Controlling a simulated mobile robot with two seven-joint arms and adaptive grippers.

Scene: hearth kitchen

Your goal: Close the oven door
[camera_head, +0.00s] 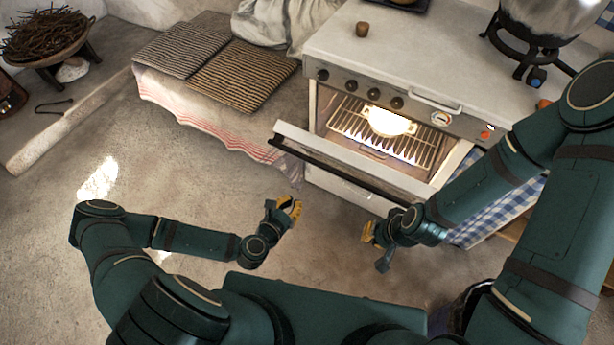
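The white oven (335,175) stands at the upper right with its door (345,160) part way down, so the lit inside shows. The door's dark edge runs from upper left to lower right. Inside, a pale bright dish (388,121) sits on a wire rack (348,123). My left gripper (293,207) is below and left of the door, apart from it, with its yellow fingers spread and nothing between them. My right gripper (370,235) is just below the door's right end. Its fingers are seen from behind, and I cannot tell if they touch the door.
Knobs and a rail (435,101) line the oven front. A dark pot stand (525,45) and a small brown object (362,29) are on top. Woven mats (228,75) lie on a bench at left. A checked blue cloth (500,212) hangs at right. The floor at left is clear.

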